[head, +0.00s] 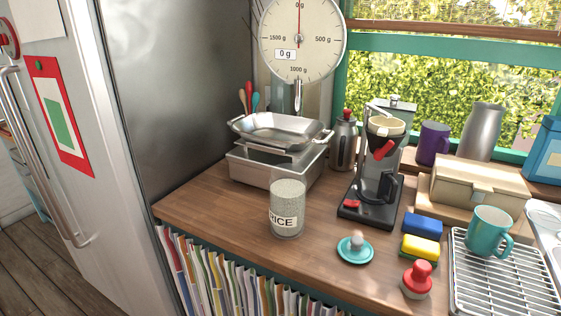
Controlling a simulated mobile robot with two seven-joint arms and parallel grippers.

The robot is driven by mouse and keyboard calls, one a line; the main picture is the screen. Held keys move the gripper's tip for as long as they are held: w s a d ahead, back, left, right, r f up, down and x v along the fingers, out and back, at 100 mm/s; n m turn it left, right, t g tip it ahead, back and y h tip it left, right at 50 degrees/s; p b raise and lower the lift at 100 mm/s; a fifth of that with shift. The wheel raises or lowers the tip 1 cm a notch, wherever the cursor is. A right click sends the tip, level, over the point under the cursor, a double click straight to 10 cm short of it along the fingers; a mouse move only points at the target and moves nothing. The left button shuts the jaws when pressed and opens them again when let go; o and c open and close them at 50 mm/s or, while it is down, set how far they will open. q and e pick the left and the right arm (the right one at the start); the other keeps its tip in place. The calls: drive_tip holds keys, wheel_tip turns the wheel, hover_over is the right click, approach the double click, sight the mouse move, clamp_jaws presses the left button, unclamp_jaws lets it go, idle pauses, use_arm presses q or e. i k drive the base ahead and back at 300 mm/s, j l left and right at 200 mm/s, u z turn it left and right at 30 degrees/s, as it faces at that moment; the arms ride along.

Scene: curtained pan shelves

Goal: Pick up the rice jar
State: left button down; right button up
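The rice jar (287,208) stands upright on the wooden counter (222,216) in the head view, near the middle of the picture. It is a clear cylinder filled with pale grains, with a white label on which RICE can be read. Its top rim is a little blurred, so I cannot tell whether it has a lid. It stands apart from the things around it. Neither of my grippers is in view.
A kitchen scale (272,164) with a steel tray stands behind the jar. A coffee maker (376,170) stands to the right. A teal dish (355,250) lies right of the jar, near sponges (421,226). Counter left of the jar is clear; its front edge is close.

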sight(288, 181)
drive_tip(key=i+j+z, duration=0.2)
drive_tip(key=j+z, duration=0.3)
drive_tip(key=j, duration=0.6)
drive_tip(key=j+z, duration=0.45)
drive_tip(key=j, duration=0.65)
